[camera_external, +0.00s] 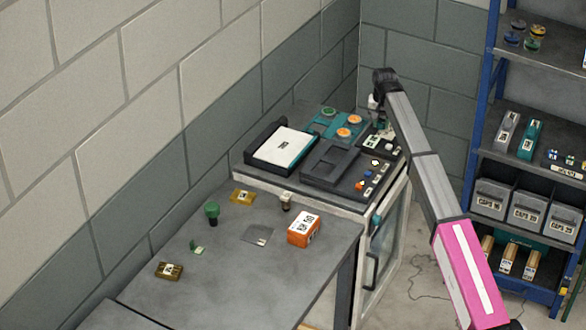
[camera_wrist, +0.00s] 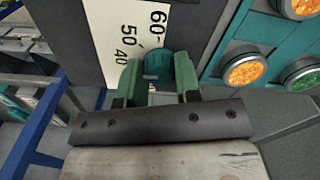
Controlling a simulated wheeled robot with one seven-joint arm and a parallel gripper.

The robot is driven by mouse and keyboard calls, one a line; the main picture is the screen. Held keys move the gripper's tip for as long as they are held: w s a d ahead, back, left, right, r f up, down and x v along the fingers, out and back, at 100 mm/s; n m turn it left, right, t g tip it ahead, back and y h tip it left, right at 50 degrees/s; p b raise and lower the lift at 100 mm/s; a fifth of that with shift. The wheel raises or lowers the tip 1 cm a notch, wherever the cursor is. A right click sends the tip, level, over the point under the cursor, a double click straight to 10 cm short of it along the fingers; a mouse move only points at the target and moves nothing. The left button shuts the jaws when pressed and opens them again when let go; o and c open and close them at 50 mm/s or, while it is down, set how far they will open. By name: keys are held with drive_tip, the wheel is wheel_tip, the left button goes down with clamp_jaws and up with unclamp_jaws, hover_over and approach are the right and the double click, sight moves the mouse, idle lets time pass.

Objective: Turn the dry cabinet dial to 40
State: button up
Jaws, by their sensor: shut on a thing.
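The dry cabinet (camera_external: 392,235) is the pale cabinet with a glass door at the right end of the bench. In the wrist view, a white scale plate (camera_wrist: 103,42) on a dark panel shows 60, 50 and 40. The teal dial (camera_wrist: 158,66) sits beside the scale, with 40 and 50 to its left and 60 above. My gripper (camera_wrist: 158,82) has its green fingers shut on both sides of the dial. In the external view, my gripper (camera_external: 377,118) reaches down at the cabinet's back right; the dial is hidden there. I cannot make out the dial's pointer.
A teal tray (camera_external: 318,122) with orange-filled dishes (camera_wrist: 245,70) lies close to my gripper. A black-and-white box (camera_external: 282,148) and a dark tray (camera_external: 330,165) share the cabinet top. A blue-framed shelf (camera_external: 475,150) stands at right; walls close off the back and left.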

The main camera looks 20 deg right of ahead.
sight(381, 122)
drive_tip(key=shift+m, duration=0.3)
idle(0.4)
drive_tip(key=o, duration=0.9)
drive_tip(key=shift+r, duration=0.15)
wheel_tip(381, 122, up, 11)
drive_tip(key=shift+f, duration=0.2)
